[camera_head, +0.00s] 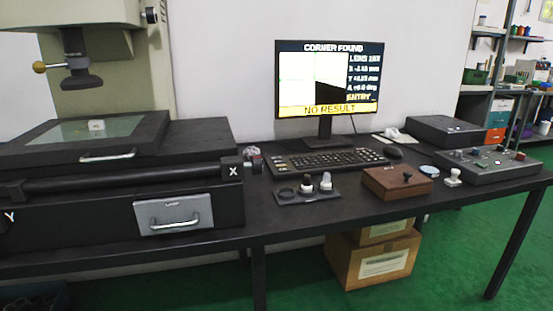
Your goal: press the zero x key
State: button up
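A dark grey control box (488,168) with several small coloured buttons, one lit pinkish (498,162), sits at the right end of the black table. The key labels are too small to read, so I cannot tell which one is the zero x key. The monitor (328,80) reads "CORNER FOUND", with X, Y and A values that are not zero for X and Y as far as I can read, and a yellow "NO RESULT" bar. A black keyboard (325,162) lies in front of it. My gripper is not in view.
A measuring machine with a glass stage (92,130) and an X-marked block (233,171) fills the left. A rack of small parts (308,195), a brown wooden box (396,182), a white stamp-like piece (453,177) and a mouse (392,151) stand between it and the control box.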

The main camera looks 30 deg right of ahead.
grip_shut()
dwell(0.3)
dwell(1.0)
